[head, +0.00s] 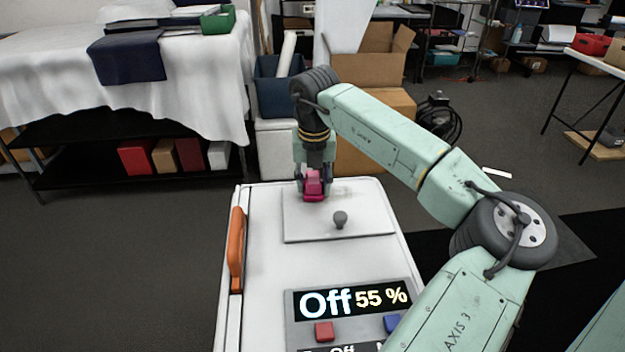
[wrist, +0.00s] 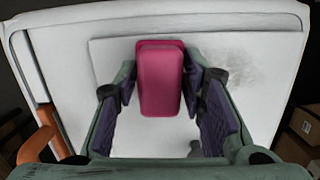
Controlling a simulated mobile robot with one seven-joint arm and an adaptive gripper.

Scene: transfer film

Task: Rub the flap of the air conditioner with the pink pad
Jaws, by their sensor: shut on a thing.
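The air conditioner (head: 265,266) is a white unit with its top facing me. Its flap (head: 345,229) is a pale, slightly raised panel at the far part of the top, with a grey knob (head: 340,219). The flap also shows in the wrist view (wrist: 215,55), with a dark grey smudge to the right of the pad. My gripper (head: 313,190) is shut on the pink pad (head: 312,194), over the far left part of the flap. In the wrist view the pad (wrist: 160,80) sits between the fingers. I cannot tell whether the pad touches the flap.
An orange handle (head: 237,250) runs along the unit's left side. A panel reading "Off 55 %" (head: 350,300) with red (head: 324,331) and blue buttons is at the near end. Cardboard boxes (head: 375,100) stand behind. A cloth-covered table (head: 200,90) is at left.

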